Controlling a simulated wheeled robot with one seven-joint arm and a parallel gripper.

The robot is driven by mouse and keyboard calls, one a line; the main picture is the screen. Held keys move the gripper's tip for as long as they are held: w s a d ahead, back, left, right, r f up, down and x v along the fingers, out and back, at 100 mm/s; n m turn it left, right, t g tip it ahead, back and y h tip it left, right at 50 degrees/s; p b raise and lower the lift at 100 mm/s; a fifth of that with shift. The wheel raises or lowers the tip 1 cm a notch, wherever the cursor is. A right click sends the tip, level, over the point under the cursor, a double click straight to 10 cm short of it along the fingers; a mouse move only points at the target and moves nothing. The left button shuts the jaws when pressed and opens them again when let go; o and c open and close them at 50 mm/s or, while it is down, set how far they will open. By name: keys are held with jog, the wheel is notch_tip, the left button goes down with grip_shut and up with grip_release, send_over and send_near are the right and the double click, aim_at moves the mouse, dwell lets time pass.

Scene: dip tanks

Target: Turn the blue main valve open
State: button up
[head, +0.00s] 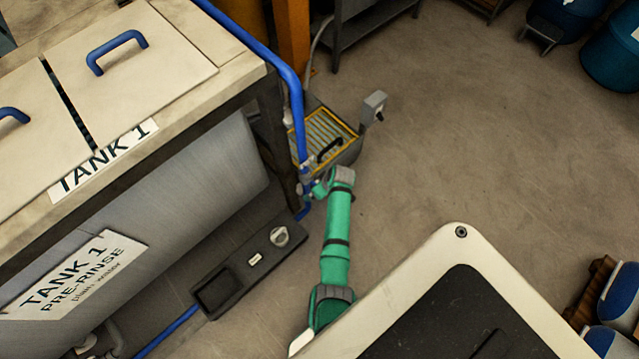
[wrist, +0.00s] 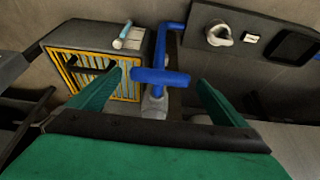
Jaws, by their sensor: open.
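The blue main valve (wrist: 161,77) shows in the wrist view as a blue bar handle on a grey valve body (wrist: 155,103). Its bar lies crosswise in the picture, across the line of the blue pipe (wrist: 161,45) behind it. My gripper (wrist: 160,80) is open, with one green finger on each side of the handle. I see a gap on both sides, and neither finger clearly touches it. In the head view my gripper (head: 318,188) is at the foot of the blue pipe (head: 297,110), beside the tank, and largely hides the valve handle.
A grey box with a yellow-framed grate (head: 325,135) stands just beyond my gripper. A dark panel with a round knob (head: 279,237) lies along the tank's side. Tank 1 (head: 190,170) fills the left. Open floor (head: 470,130) is to the right.

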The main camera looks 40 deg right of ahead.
jog(key=c, duration=1)
jog(key=shift+c, duration=0.2)
